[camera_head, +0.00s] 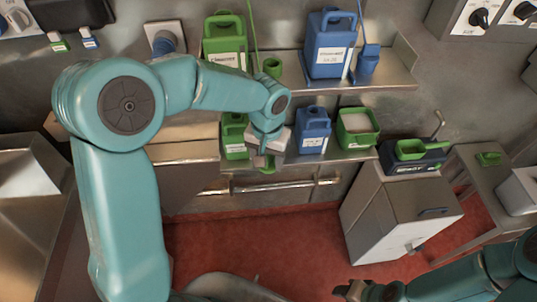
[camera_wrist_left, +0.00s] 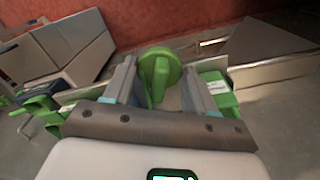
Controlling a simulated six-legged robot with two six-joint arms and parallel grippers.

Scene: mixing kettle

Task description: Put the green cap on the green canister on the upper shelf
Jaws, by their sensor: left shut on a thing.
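My left gripper (camera_head: 263,157) is shut on a green cap (camera_head: 266,168), in front of the lower shelf's front edge. In the left wrist view the round green cap (camera_wrist_left: 160,68) sits between the two fingers, its flat grip held upright. The green canister (camera_head: 225,42), with a white label, stands on the upper shelf (camera_head: 388,75), above and behind my left gripper; my forearm hides its lower part. I cannot make out its mouth. My right gripper (camera_head: 356,291) is at the bottom edge, partly cut off; its finger opening is unclear.
A blue canister (camera_head: 328,50) and blue cup (camera_head: 367,62) stand right on the upper shelf. The lower shelf holds a green canister (camera_head: 234,140), a blue canister (camera_head: 313,128) and a green tub (camera_head: 357,129). A rail (camera_head: 300,184) runs below. A metal cabinet (camera_head: 385,215) stands right.

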